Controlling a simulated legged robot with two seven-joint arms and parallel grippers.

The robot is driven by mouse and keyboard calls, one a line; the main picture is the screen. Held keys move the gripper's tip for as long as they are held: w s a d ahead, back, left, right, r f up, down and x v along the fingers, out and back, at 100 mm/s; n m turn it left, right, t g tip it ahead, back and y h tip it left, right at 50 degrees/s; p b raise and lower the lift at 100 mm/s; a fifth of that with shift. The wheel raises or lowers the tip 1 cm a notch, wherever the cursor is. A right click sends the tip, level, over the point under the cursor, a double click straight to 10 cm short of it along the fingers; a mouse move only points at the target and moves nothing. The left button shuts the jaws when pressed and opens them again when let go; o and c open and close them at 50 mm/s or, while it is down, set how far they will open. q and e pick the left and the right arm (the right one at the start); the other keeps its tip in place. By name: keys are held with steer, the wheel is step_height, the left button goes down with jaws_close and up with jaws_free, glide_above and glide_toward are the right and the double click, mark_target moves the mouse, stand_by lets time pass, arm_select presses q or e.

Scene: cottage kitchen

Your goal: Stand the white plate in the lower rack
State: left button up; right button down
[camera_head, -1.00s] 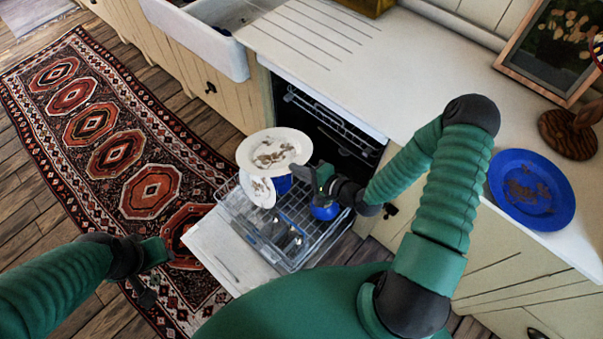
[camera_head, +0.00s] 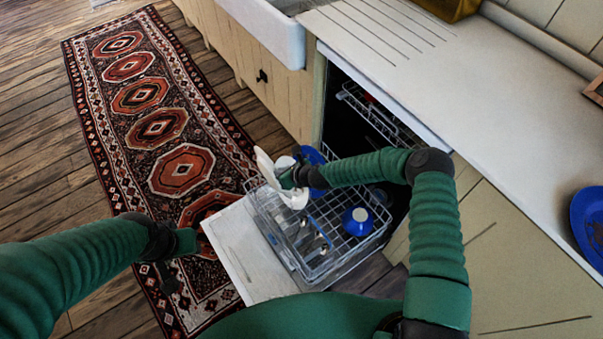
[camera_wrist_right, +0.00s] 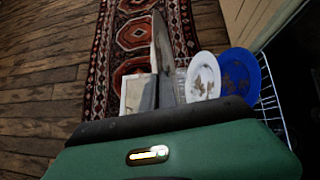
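My right gripper (camera_head: 290,180) is shut on a white plate (camera_head: 266,166) at the left side of the pulled-out lower rack (camera_head: 335,262). The plate is turned steeply on edge. In the right wrist view it shows nearly edge-on (camera_wrist_right: 162,42), rising from the gripper's fingers (camera_wrist_right: 155,92). Whether it touches the rack is hidden. Another white plate (camera_wrist_right: 203,76) and a blue plate (camera_wrist_right: 238,72), both soiled, stand beside it in the rack. My left gripper (camera_head: 183,243) is empty beside the dishwasher door; its finger opening is unclear.
A blue cup or bowl (camera_head: 357,222) sits in the rack's right part, and cutlery lies near its middle. The open door (camera_head: 245,255) lies left of the rack. The upper rack (camera_head: 372,112) is inside. A blue plate (camera_head: 592,228) rests on the counter (camera_head: 480,100).

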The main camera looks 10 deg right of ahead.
step_height(320, 180, down, 16)
steer(key=a+m+b, duration=0.1)
steer(key=a+b, duration=0.1)
steer(key=b, duration=1.1)
steer(key=shift+w+a, duration=0.2)
steer(key=shift+a, duration=0.05)
steer(key=shift+f, duration=0.1)
steer(key=c, duration=1.6)
jaws_free()
steer(key=shift+o, duration=0.2)
steer(key=p+v, duration=0.5)
steer(key=v, duration=1.1)
steer(key=shift+s+d, duration=0.25)
steer(key=shift+s, duration=0.05)
